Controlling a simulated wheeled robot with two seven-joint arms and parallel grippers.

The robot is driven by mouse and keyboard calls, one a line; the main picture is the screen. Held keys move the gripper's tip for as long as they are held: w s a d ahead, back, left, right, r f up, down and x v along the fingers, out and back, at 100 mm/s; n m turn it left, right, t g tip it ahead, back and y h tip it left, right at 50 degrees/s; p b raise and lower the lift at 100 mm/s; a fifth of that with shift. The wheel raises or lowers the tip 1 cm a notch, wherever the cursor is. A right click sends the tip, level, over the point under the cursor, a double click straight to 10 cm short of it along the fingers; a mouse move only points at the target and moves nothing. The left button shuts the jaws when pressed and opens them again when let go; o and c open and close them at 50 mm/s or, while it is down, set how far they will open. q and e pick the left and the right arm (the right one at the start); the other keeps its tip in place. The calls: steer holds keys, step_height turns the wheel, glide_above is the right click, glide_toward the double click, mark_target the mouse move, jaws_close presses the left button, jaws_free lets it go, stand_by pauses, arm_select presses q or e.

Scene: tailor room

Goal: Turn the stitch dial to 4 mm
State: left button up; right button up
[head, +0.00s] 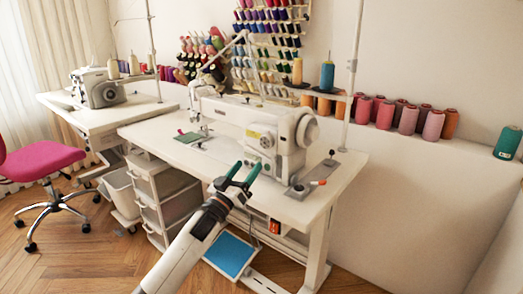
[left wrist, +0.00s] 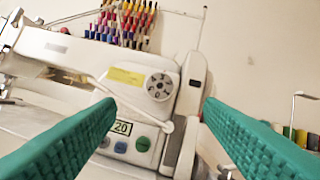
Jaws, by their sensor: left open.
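The white sewing machine (head: 232,112) stands on the white table. Its stitch dial (head: 267,140) is on the front of the machine's right end. In the left wrist view the stitch dial (left wrist: 159,86) is a round pale knob with dark marks; its setting is too small to read. My left gripper (head: 247,168) is open and empty, in front of the machine's right end and apart from the dial. Its green fingers (left wrist: 160,110) spread either side of the dial in the left wrist view, with the dial ahead between them. My right gripper is not in view.
A small display (left wrist: 121,128) and coloured buttons (left wrist: 143,144) sit below the dial. A white lever (left wrist: 130,108) crosses near the dial's lower left. A grey plate with an orange-tipped tool (head: 317,183) lies on the table's right. Thread cones (head: 385,113) line the wall ledge.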

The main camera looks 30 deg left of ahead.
mark_target(265, 144)
arm_select(q)
steer(key=x, duration=0.9)
steer(key=shift+w+b, duration=0.2)
steer(key=shift+b, duration=0.15)
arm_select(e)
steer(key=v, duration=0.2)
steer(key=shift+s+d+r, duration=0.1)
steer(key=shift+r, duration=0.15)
arm_select(q)
steer(key=shift+c, duration=0.5)
steer(key=c, duration=0.9)
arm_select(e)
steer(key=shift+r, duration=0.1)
